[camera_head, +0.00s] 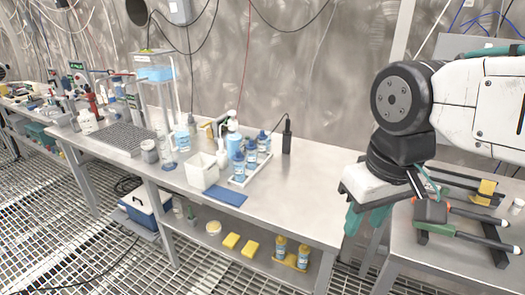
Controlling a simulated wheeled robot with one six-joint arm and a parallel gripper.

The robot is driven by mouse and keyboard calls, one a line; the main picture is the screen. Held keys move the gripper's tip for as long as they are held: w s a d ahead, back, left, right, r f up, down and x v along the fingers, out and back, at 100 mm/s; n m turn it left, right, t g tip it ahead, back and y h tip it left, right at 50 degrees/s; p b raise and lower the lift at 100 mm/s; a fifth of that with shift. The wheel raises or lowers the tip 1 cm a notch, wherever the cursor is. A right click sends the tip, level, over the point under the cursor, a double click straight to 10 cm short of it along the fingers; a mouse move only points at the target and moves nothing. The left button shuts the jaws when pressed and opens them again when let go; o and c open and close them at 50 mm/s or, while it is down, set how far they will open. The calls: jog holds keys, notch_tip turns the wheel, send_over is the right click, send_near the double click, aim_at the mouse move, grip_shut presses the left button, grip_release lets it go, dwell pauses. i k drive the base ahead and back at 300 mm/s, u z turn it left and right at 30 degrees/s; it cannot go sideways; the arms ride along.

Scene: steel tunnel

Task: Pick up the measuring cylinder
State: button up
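A slim clear upright vessel with a bluish foot (168,163), which looks like the measuring cylinder, stands near the front edge of the long steel bench, left of the white bin. It is small and see-through here, so its outline and any markings are hard to make out. My gripper (366,220) hangs at the right, beyond the bench's right end and far from the vessel. Its teal fingers point down and stand apart, with nothing seen between them.
A white bin (202,172), a blue mat (226,197) and a tray of blue bottles (240,183) stand right of the vessel. A tall clear stand holds a blue tank (154,73) behind it. The bench's right end (305,205) is clear. Tools lie on the right-hand table (430,270).

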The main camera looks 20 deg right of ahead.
aim_at(162, 137)
jog(key=z, duration=0.05)
jog(key=k, duration=0.5)
jog(key=u, duration=0.85)
jog(key=i, duration=1.5)
jog(key=z, duration=0.5)
